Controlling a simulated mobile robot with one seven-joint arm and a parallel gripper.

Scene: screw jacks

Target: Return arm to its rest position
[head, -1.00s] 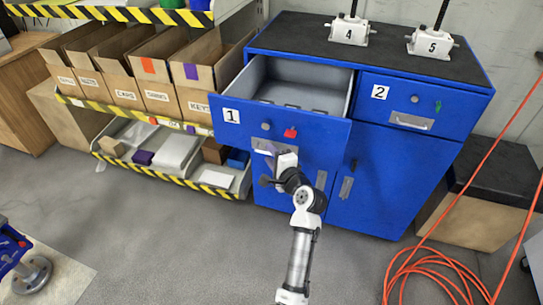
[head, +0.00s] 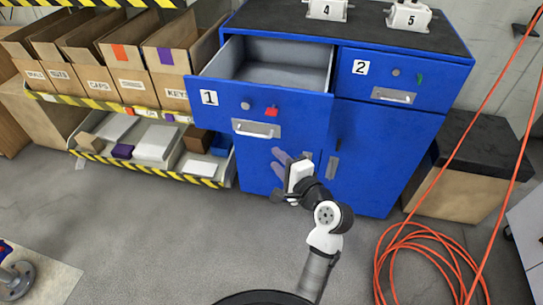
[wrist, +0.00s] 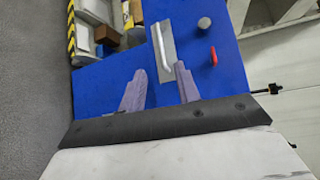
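My gripper (head: 279,160) is in front of the blue cabinet (head: 385,150), below and to the right of the handle of drawer 1 (head: 256,129). In the wrist view my gripper (wrist: 160,74) has its two purple-grey fingers apart with nothing between them. The bar handle (wrist: 163,45) shows beyond the fingertips, apart from them as far as I can tell. My arm is bent and reaches up from the bottom of the head view. Drawer 1 (head: 221,98) is pulled out, and the visible part of its inside is empty.
Drawer 2 (head: 405,78) is shut. Jacks 4 (head: 325,10) and 5 (head: 409,16) stand on the cabinet top. A shelf with boxes (head: 116,90) is at left. An orange hose (head: 420,262) lies coiled at right. The floor at left (head: 130,230) is clear.

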